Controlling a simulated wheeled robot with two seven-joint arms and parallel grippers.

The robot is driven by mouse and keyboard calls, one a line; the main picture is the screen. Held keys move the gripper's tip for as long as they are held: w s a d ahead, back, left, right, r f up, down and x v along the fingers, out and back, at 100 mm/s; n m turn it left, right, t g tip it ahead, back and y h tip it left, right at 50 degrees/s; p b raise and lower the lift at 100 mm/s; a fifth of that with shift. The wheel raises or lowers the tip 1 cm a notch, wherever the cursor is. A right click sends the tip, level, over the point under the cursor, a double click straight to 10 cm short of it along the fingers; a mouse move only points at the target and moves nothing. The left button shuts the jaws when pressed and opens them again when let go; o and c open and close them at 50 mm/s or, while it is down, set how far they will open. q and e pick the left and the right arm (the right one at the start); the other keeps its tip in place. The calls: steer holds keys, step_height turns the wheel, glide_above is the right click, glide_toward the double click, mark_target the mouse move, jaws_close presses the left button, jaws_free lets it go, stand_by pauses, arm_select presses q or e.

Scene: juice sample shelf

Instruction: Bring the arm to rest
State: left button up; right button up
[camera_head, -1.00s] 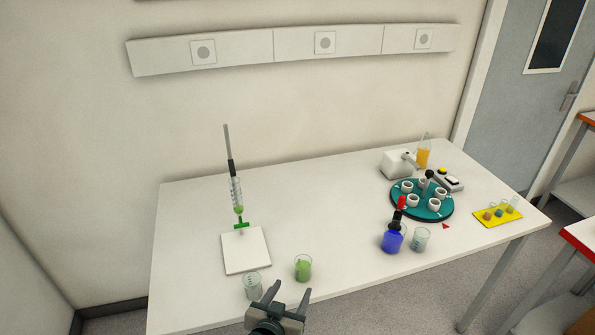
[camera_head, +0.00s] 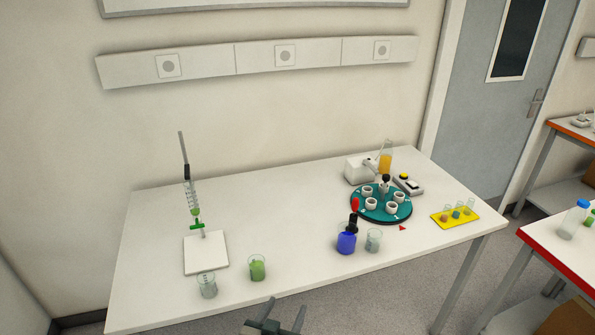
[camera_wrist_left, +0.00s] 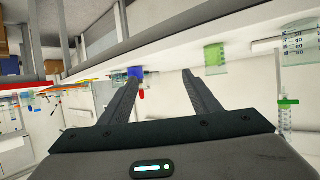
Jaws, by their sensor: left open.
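My left gripper (camera_head: 278,316) is at the bottom edge of the head view, in front of the table's front edge. Its two fingers are apart with nothing between them. In the left wrist view the gripper (camera_wrist_left: 160,80) also shows open and empty, with the table seen tilted beyond it. The right gripper is not in view.
A red-edged table (camera_head: 520,240) stands at right.

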arm_select(q)
steer(key=s+a+f+g+y+b, duration=0.1)
steer(key=s+a+f+g+b, duration=0.3)
steer(key=f, duration=1)
steer(key=s+a+f+b, duration=0.1)
steer(key=s+f, duration=0.6)
steer(key=f, duration=0.6)
steer(key=s+a+f+g+y+b, duration=0.1)
steer(key=s+a+f+g+b, duration=0.3)
steer(key=f, duration=1)
steer(key=s+a+f+g+b, duration=0.1)
steer(key=s+a+f, duration=0.3)
steer(key=s+f, duration=0.4)
steer(key=s+a+f+g+y+b, duration=0.1)
steer(key=s+a+f, duration=0.3)
steer(key=s, duration=1.2)
steer(key=s+a+f+g+b, duration=0.1)
steer(key=s+a+f+b, duration=0.2)
steer(key=s+f, duration=0.9)
steer(key=shift+s+a+f+n+g+y+b, duration=0.3)
steer(key=shift+s+a+n+g+b, duration=0.1)
steer(key=shift+s+a, duration=0.25)
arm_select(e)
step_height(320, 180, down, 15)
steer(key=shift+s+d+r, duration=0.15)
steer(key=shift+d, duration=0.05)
